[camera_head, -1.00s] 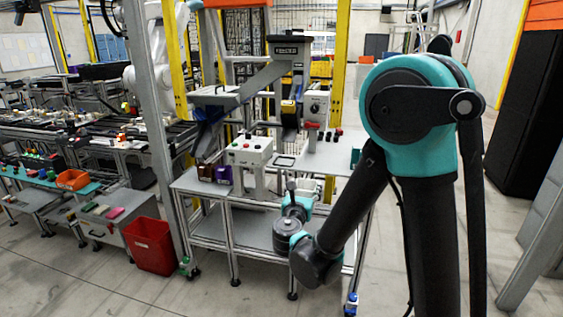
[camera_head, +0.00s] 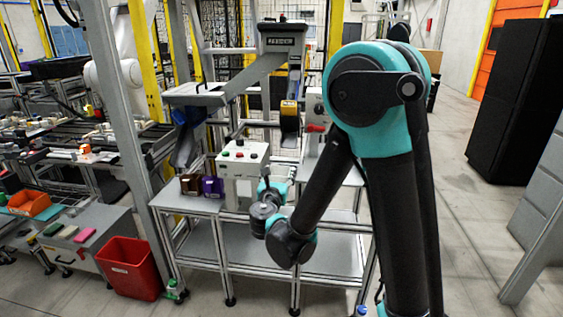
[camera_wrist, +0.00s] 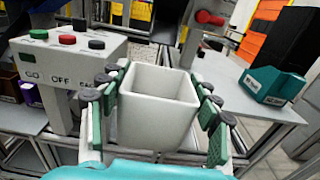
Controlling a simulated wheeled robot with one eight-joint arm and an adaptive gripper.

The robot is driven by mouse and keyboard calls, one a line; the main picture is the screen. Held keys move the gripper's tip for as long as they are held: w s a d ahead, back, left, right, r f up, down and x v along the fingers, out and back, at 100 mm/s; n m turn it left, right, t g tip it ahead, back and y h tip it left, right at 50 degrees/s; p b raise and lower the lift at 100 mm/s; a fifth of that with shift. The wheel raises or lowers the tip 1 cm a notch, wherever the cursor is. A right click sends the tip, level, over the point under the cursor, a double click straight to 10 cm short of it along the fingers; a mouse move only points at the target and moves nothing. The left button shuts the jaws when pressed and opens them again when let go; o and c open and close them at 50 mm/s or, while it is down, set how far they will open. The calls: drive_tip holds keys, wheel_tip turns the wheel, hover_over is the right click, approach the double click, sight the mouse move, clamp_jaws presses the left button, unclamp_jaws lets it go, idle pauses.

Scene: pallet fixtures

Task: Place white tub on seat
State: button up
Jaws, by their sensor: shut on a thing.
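The white tub (camera_wrist: 150,122) is an open-topped, square, tapered container in the wrist view. My gripper (camera_wrist: 160,94) is shut on it, with green-padded fingers against its left and right sides. The tub looks roughly upright and empty inside. In the head view my wrist (camera_head: 268,208) is in front of the workbench, and I cannot make out the gripper or tub clearly there. I cannot identify the seat in the current views.
A control box with coloured buttons (camera_wrist: 68,50) stands close left of the tub. Purple (camera_head: 212,187) and brown (camera_head: 190,184) bins sit on the bench's left. A red bin (camera_head: 131,270) stands on the floor.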

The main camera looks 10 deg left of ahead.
drive_tip(key=w, duration=1.2)
drive_tip(key=shift+w+d, duration=0.1)
drive_tip(key=shift+d, duration=0.15)
drive_tip(key=w, duration=0.1)
drive_tip(key=w+f, duration=0.1)
drive_tip(key=w, duration=0.1)
drive_tip(key=shift+w+f, duration=0.2)
drive_tip(key=shift+w, duration=0.1)
drive_tip(key=shift+c, duration=0.6)
drive_tip(key=shift+f, duration=0.1)
drive_tip(key=o, duration=1.4)
